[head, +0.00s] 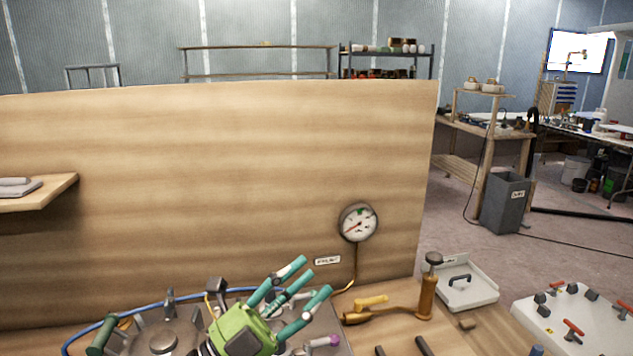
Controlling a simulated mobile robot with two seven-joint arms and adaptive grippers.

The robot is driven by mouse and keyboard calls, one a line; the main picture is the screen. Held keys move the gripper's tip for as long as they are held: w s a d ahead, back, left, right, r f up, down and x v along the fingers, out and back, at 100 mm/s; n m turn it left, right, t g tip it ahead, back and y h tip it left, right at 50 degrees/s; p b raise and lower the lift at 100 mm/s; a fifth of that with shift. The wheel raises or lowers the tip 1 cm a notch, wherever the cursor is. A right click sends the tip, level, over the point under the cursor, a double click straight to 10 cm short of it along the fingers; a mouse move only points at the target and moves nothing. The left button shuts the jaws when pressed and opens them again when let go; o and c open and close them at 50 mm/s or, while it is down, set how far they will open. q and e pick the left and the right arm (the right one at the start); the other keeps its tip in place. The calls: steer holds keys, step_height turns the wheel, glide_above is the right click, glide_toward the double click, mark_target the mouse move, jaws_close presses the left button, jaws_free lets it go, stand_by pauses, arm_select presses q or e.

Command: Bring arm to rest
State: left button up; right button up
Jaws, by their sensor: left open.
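My left gripper (312,279), with a green body and teal fingers, is low in the middle of the head view. Its fingers are spread apart and point up and to the right, with nothing seen between them. It is over the workbench (395,338), in front of the tall wooden panel (220,180); its exact height above the bench is hard to tell. My right gripper does not show.
A round gauge (358,222) is on the panel. To the right stand a brass hand pump (427,296) with a yellow-handled part (370,302), a white tray (478,292) and a white board with red valve handles (585,335). A blue hose (95,327) curves at left.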

arm_select(q)
steer(key=w+a+f+n+t+y, duration=0.3)
steer(key=a+f+n+t+y, duration=0.3)
steer(key=a+f+n+y, duration=0.8)
steer(key=s+a+f+n+g+y, duration=0.2)
steer(key=s+f+n+g+y, duration=0.25)
steer(key=f+n, duration=0.3)
steer(key=s+a+f+n+g, duration=0.1)
steer(key=s+f+n+g, duration=0.1)
steer(key=s+f+g, duration=0.7)
steer(key=s+f+n+g, duration=0.15)
steer(key=s+f, duration=0.45)
steer(key=s, duration=0.7)
step_height(320, 180, down, 23)
steer(key=s+g, duration=0.1)
steer(key=g, duration=0.1)
steer(key=s+a+f+g, duration=0.1)
steer(key=s+a+f, duration=0.2)
steer(key=s+f, duration=1.1)
steer(key=shift+s+f+m+y, duration=0.25)
steer(key=shift+s+y, duration=0.2)
steer(key=shift+s, duration=0.6)
